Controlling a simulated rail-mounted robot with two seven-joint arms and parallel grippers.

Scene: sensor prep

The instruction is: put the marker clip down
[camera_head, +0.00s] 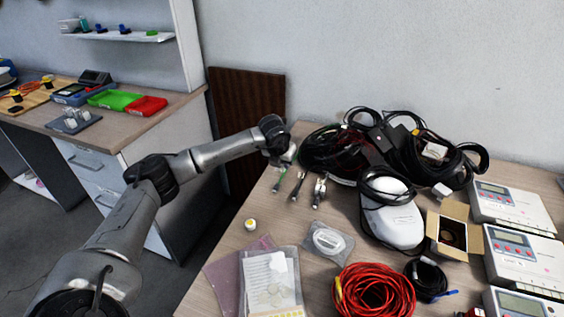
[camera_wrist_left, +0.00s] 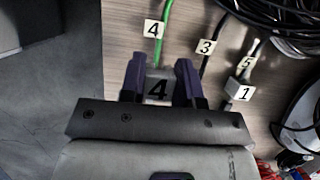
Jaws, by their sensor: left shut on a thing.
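My left gripper (camera_head: 281,160) is at the far left part of the table, over the ends of several cables. In the left wrist view its two purple fingers (camera_wrist_left: 160,76) are shut on a grey marker clip (camera_wrist_left: 158,90) with a black 4 on it. The clip lies in line with a green cable (camera_wrist_left: 165,20), which carries a white 4 tag (camera_wrist_left: 153,29). Whether the clip touches the cable or the table is unclear. My right gripper is not in view.
To the right of the clip are a 3 tag (camera_wrist_left: 206,47), a 5 tag (camera_wrist_left: 246,64) and a 1 tag (camera_wrist_left: 243,92) on dark and grey cables. Black cable coils (camera_head: 335,150) lie close on the right. The table's left edge is near; bare wood (camera_head: 285,222) lies in front.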

